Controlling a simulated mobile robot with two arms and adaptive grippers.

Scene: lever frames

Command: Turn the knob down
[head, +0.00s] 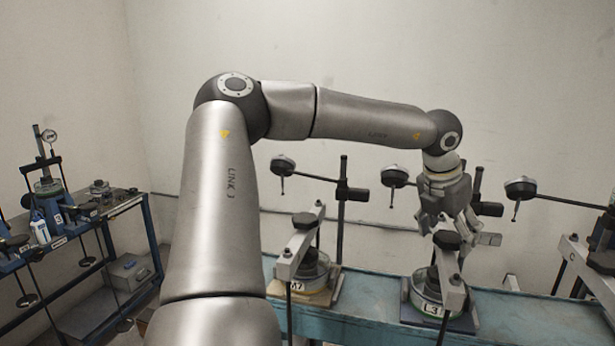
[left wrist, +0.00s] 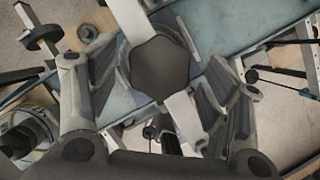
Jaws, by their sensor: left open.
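A black, lobed knob (head: 446,240) sits on top of the lever frame marked L3 (head: 432,309), on the blue bench. My left gripper (head: 457,226) is open and points down just over this knob. In the left wrist view the knob (left wrist: 160,68) shows as a dark, rounded hexagon between the spread fingers of the left gripper (left wrist: 160,90). I see no finger touching it, but the height gap is hard to judge. A pale lever bar (head: 453,292) runs under the knob. My right gripper is not in view.
A similar frame marked M7 (head: 304,281) with its own knob stands left on the blue bench (head: 380,316). Dial gauges on stands (head: 395,176) rise behind. Another frame (head: 590,262) stands at the right edge. A side table (head: 75,262) with equipment stands at the far left.

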